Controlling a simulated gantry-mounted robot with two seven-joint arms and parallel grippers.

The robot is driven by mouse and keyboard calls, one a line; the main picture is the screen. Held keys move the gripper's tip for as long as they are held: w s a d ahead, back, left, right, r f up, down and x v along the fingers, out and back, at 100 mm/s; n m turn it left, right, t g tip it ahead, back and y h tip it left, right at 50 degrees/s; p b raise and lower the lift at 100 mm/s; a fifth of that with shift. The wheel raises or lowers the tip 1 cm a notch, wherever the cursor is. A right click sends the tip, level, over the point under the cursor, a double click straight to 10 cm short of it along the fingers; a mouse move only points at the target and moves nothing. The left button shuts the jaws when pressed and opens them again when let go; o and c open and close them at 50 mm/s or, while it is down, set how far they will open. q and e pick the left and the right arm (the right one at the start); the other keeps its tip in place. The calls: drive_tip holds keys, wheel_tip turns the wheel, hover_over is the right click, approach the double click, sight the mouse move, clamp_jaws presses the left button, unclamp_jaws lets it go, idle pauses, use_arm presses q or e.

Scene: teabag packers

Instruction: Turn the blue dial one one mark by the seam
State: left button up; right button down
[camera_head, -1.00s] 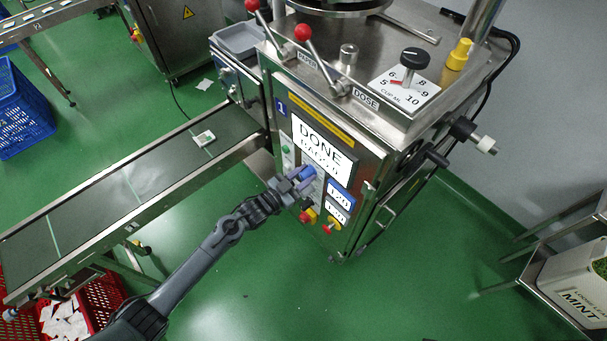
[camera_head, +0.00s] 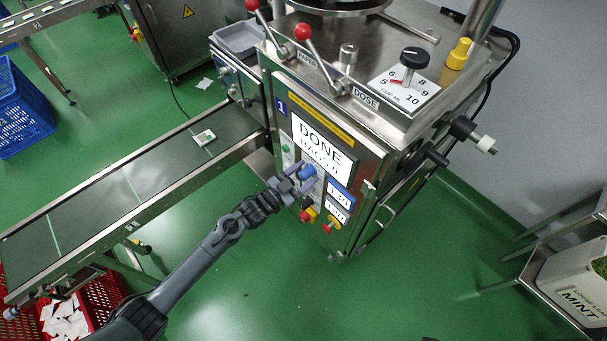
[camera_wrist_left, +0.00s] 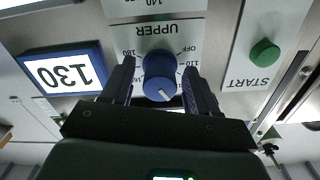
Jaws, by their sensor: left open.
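The blue dial (camera_wrist_left: 158,73) sits on a white plate labelled UPPER, upside down in the left wrist view. Its white pointer mark faces the lower edge of that picture, and the scale number there is hidden. My left gripper (camera_wrist_left: 158,92) is open, one finger on each side of the dial. I cannot tell whether the fingers touch it. In the head view my left gripper (camera_head: 300,182) reaches the machine's front panel from the lower left, at the blue dial (camera_head: 307,172). A blue-framed display (camera_wrist_left: 63,73) beside the dial reads 130. My right gripper is not in view.
A green START button (camera_wrist_left: 264,53) is on the other side of the dial. Red-and-yellow knobs (camera_head: 328,226) sit low on the panel. A DONE screen (camera_head: 322,147) is above. A conveyor (camera_head: 120,195) runs to the machine's left; the floor in front is clear.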

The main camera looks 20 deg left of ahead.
use_arm(q)
drive_tip(key=p+v, duration=0.2)
drive_tip(key=v, duration=0.8)
drive_tip(key=shift+s+a+p, duration=0.2)
drive_tip(key=shift+s+p, duration=0.15)
